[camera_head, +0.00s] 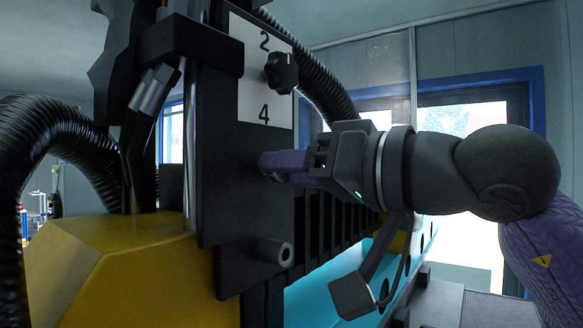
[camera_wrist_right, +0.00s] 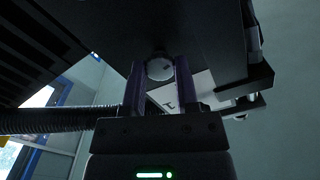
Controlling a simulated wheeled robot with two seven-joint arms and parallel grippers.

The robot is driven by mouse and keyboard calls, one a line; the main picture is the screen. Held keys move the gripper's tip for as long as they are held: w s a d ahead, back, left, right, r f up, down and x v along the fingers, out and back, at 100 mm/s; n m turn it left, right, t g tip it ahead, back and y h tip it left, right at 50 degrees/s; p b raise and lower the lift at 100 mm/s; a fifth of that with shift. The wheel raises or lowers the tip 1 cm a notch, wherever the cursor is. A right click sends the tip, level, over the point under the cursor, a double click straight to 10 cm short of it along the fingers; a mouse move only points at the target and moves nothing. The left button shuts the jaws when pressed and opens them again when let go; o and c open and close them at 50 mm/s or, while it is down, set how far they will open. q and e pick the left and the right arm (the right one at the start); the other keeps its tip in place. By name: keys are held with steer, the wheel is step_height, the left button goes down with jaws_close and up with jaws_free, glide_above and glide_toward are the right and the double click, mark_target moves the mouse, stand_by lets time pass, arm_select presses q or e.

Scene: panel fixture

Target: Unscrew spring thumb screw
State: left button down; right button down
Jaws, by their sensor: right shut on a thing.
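The spring thumb screw (camera_wrist_right: 160,68) shows in the right wrist view as a round grey head against the black panel. My right gripper (camera_wrist_right: 161,74) has its two purple fingers shut on either side of this head. In the head view my right gripper (camera_head: 272,165) reaches in from the right, its fingertips at the face of the upright black panel (camera_head: 232,205). The screw is hidden by the fingers there. I cannot tell how far the screw is turned out. My left gripper is not in view.
A black knob (camera_head: 281,73) sits on a white plate (camera_head: 246,50) marked 2 and 4 above my gripper. A short dark cylinder (camera_head: 285,254) sticks out of the panel below. Corrugated hoses (camera_head: 320,70) run beside the panel. A yellow housing (camera_head: 130,270) stands at the left.

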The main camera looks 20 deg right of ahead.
steer(key=shift+f, duration=0.1)
steer(key=shift+c, duration=1.8)
jaws_free()
steer(key=b+v, duration=0.3)
steer(key=v, duration=0.7)
steer(key=shift+b, duration=0.3)
